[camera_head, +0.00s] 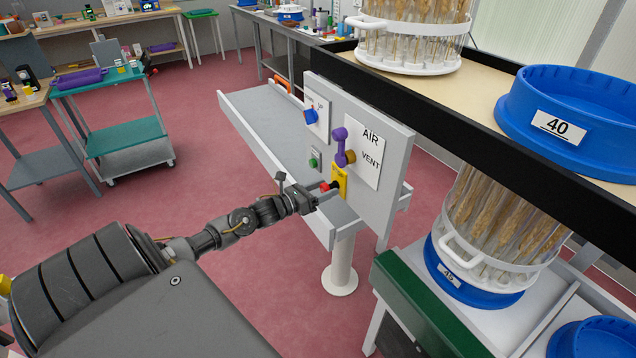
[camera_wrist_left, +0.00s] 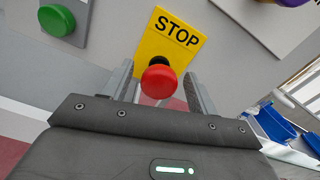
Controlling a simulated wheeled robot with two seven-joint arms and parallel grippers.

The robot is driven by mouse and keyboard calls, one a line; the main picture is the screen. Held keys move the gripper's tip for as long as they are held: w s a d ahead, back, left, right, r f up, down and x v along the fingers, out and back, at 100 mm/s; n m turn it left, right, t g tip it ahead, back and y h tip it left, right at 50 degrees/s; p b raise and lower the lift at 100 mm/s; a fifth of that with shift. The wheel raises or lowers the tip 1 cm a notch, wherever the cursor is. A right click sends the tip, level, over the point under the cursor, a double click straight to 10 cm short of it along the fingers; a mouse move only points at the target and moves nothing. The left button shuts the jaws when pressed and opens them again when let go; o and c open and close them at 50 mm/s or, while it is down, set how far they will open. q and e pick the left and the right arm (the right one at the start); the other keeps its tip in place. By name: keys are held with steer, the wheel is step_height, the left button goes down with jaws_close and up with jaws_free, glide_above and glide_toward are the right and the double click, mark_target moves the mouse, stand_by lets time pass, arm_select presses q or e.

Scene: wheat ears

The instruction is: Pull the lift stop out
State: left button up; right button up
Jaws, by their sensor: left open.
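The lift stop is a red mushroom button (camera_head: 325,187) on a yellow plate (camera_head: 340,182) low on the grey control panel. In the left wrist view the red button (camera_wrist_left: 159,81) sits in front of the yellow plate marked STOP (camera_wrist_left: 172,38), with a dark collar behind it. My left gripper (camera_head: 318,195) is at the button. In the wrist view its two fingers (camera_wrist_left: 158,90) stand apart, one on each side of the button. I cannot tell whether either finger touches it. My right gripper is not in view.
A green button (camera_head: 313,162) is left of the stop; it also shows in the wrist view (camera_wrist_left: 57,20). A purple lever (camera_head: 341,146) marked AIR and VENT and a blue knob (camera_head: 311,117) are above. A green-edged bench (camera_head: 405,300) stands at right.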

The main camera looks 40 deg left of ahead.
arm_select(q)
steer(key=b+v, duration=0.2)
steer(key=v, duration=0.9)
steer(key=shift+b, duration=0.4)
steer(key=shift+w, duration=0.1)
